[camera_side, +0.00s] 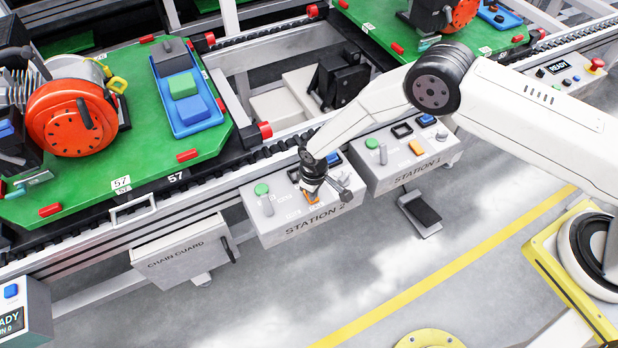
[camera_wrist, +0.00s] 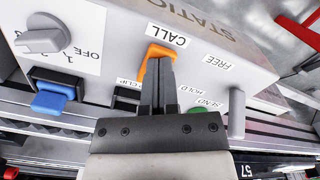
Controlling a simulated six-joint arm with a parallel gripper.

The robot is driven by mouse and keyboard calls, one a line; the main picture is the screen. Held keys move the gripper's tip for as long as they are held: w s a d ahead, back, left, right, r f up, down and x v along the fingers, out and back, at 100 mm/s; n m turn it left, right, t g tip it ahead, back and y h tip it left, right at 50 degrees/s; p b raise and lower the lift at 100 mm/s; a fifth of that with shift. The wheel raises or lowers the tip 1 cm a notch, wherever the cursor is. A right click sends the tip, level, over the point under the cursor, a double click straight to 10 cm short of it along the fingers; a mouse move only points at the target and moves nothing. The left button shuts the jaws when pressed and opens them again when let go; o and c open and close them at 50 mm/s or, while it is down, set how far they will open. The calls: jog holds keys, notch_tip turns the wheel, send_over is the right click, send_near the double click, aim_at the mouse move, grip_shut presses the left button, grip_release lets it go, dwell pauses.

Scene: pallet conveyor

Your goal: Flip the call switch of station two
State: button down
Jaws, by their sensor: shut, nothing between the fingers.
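The station two box (camera_side: 290,226) stands at the conveyor's front edge, labelled STATION 2. Its orange call switch (camera_wrist: 157,53) sits beside the CALL label (camera_wrist: 167,35) in the wrist view. My gripper (camera_wrist: 156,66) is shut and empty, with its fingertips at the switch and covering part of it. I cannot tell whether they touch it. In the side view my gripper (camera_side: 311,190) is over the box, and a little orange of the switch shows below it.
Close by on the box are a grey rotary knob (camera_wrist: 42,38), a blue switch (camera_wrist: 52,95), a grey lever (camera_wrist: 236,115) and a green button (camera_side: 261,189). The station one box (camera_side: 385,180), with its own orange switch (camera_side: 416,147), stands to the right. Pallet 57 (camera_side: 150,190) lies behind.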

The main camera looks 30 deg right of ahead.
jog(key=shift+r, duration=3.45)
jog(key=s+d+r+m+t, duration=0.1)
jog(key=s+d+r+m, duration=0.25)
jog(key=d+r, duration=1.15)
jog(key=s+d+r+m, duration=0.1)
jog(key=s+d+r, duration=0.2)
jog(key=s, duration=0.4)
jog(key=s+d+r+m+t, duration=0.1)
jog(key=s+d+r, duration=0.3)
jog(key=s+r, duration=0.2)
jog(key=shift+s+d+r+t, duration=0.25)
jog(key=shift+s+r+t, duration=0.05)
jog(key=shift+s, duration=0.55)
jog(key=shift+m, duration=0.25)
